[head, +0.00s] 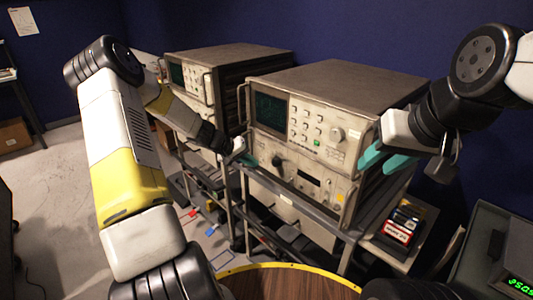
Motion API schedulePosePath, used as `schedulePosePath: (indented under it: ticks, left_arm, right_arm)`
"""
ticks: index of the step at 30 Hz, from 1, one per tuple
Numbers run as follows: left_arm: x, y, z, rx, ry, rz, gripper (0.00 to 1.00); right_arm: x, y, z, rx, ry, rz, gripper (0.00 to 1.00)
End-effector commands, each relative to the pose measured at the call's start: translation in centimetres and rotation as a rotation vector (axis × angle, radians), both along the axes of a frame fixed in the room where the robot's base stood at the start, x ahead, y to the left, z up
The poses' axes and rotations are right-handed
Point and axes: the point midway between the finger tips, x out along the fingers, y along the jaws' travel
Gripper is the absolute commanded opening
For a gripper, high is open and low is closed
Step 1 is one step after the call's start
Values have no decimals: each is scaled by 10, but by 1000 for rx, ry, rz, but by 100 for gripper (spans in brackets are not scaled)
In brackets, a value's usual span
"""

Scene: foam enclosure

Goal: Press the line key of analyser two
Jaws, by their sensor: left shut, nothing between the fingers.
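Two analysers stand side by side on carts. The nearer analyser (340,140) has a dark screen (271,112), rows of pale keys, a round knob and a small green key (317,142) low on its panel. The farther analyser (190,77) is at the left, partly behind my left arm. I cannot read which is analyser two or which key is the line key. My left gripper (250,160) is shut and empty at the nearer unit's lower left front. My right gripper (384,158) has its teal fingers apart, empty, beside the nearer unit's right front edge.
A lower unit (300,180) with knobs sits under the nearer analyser, on a metal cart (286,209). Front handles stick out from the units. Boxes (402,223) lie on a shelf at the right. A round wooden top (290,283) is in front.

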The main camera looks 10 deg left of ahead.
Motion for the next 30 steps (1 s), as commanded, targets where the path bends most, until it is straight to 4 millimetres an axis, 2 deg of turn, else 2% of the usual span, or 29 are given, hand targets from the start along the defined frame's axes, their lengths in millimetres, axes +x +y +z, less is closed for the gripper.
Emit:
schedulePosePath:
  ticks: [8, 24, 30]
  left_arm:
    - [-1, 1, 0, 0, 0, 0, 0]
    - [-41, 33, 0, 0, 1, 2, 0]
    - [-48, 37, 0, 0, -1, -1, 0]
  right_arm:
    - [0, 0, 0, 0, 0, 0, 36]
    - [0, 0, 0, 0, 0, 0, 36]
    - [0, 0, 0, 0, 0, 0, 36]
